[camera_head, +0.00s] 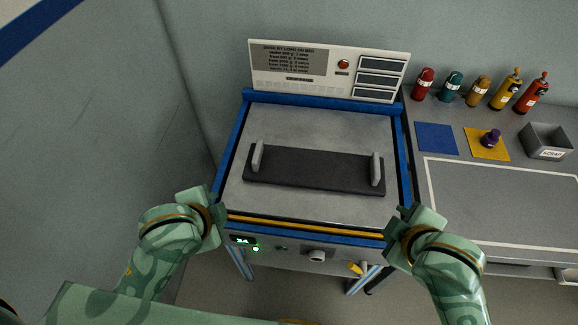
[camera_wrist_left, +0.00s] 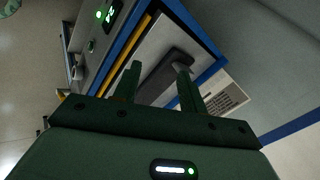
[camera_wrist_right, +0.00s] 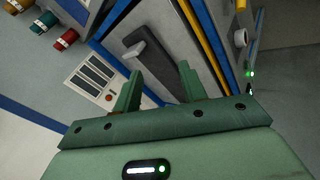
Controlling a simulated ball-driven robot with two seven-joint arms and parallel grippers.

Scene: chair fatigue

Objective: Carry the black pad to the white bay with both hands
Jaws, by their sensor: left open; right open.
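The black pad (camera_head: 314,170) lies flat on the grey top of a blue-framed test machine (camera_head: 320,125) in the head view. It has an upright grey handle near each end, a left handle (camera_head: 257,156) and a right handle (camera_head: 376,169). My left gripper (camera_head: 216,203) is open and empty at the machine's front left corner, apart from the pad. My right gripper (camera_head: 402,212) is open and empty at the front right corner, also apart. Each wrist view shows the pad beyond the open fingers, in the left wrist view (camera_wrist_left: 165,75) and right wrist view (camera_wrist_right: 155,60). A white-outlined bay (camera_head: 500,200) is on the right bench.
A control panel (camera_head: 328,70) stands behind the machine top. Several bottles (camera_head: 478,91) line the bench's back. A blue mat (camera_head: 436,138), a yellow mat (camera_head: 474,150) with a purple-capped bottle and a grey bin (camera_head: 547,141) lie behind the bay. The bay's surface is clear.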

